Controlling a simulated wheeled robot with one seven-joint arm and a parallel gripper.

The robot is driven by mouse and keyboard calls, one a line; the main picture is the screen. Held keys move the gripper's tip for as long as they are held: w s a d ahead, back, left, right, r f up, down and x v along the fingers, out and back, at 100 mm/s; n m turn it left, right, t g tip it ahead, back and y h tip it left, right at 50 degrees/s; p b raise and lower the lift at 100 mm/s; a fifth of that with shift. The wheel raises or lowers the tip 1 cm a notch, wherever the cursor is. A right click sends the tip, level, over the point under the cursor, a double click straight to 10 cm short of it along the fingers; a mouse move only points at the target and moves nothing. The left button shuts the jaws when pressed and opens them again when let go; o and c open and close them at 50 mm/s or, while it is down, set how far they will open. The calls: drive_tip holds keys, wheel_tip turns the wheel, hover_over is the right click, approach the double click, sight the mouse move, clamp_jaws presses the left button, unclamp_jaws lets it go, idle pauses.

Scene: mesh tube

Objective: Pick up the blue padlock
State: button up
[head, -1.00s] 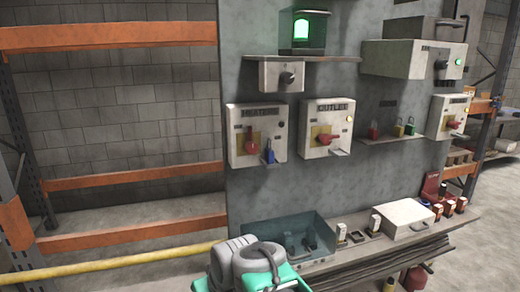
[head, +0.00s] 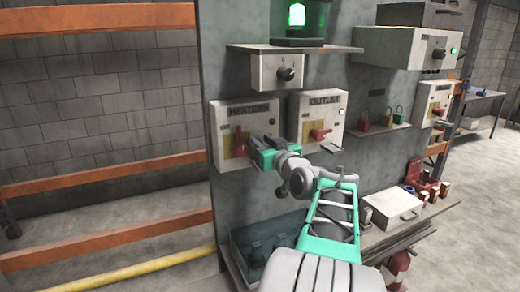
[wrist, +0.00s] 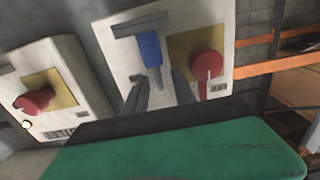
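The blue padlock (wrist: 151,48) shows in the wrist view, which is turned nearly upside down. It sits at the small grey ledge (wrist: 140,25) of the heating box, beside the red knob (wrist: 206,65). In the head view the padlock is hidden behind my gripper (head: 262,150), which is in front of the heating box (head: 228,112). In the wrist view my gripper (wrist: 161,84) is open. Its two dark fingers are apart, one on each side of the padlock's narrow shackle end. I see no clear contact.
The outlet box (head: 318,108) with a red knob is close to the right of my gripper. A switch box (head: 277,72) is above. A blue-grey bin (head: 258,243) stands below.

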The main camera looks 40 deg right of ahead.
drive_tip(key=shift+w+d, duration=0.15)
drive_tip(key=shift+w, duration=0.35)
drive_tip(key=shift+c, duration=0.4)
clamp_jaws()
idle(0.6)
